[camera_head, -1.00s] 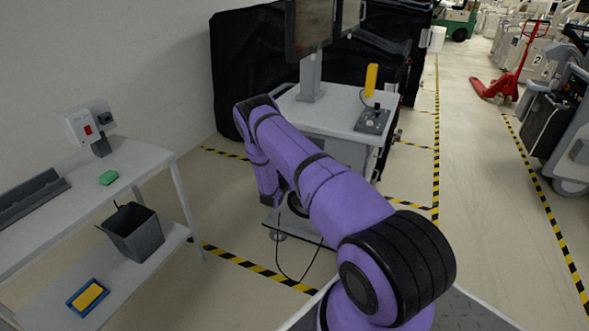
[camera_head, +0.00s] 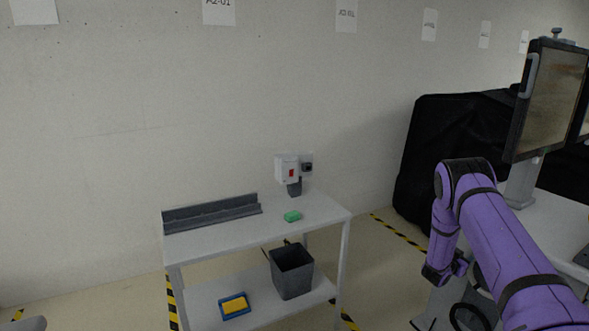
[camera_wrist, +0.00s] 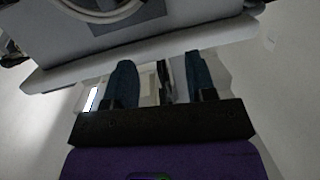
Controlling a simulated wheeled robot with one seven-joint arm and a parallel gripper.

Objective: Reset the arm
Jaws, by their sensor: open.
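My purple arm (camera_head: 497,245) reaches in from the lower right of the head view, bends at a dark joint and hangs down at its far end. My gripper (camera_wrist: 161,76) shows in the wrist view as two dark blue fingers standing apart, with nothing seen between them but the background. In the head view I cannot make out the fingers clearly. The gripper faces a pale, flat-edged surface (camera_wrist: 200,42) in the wrist view; I cannot tell whether it touches.
Below are a grey bin (camera_head: 291,272) and a blue-yellow item (camera_head: 234,306). A monitor (camera_head: 550,100) and black-covered cart (camera_head: 425,150) stand right.

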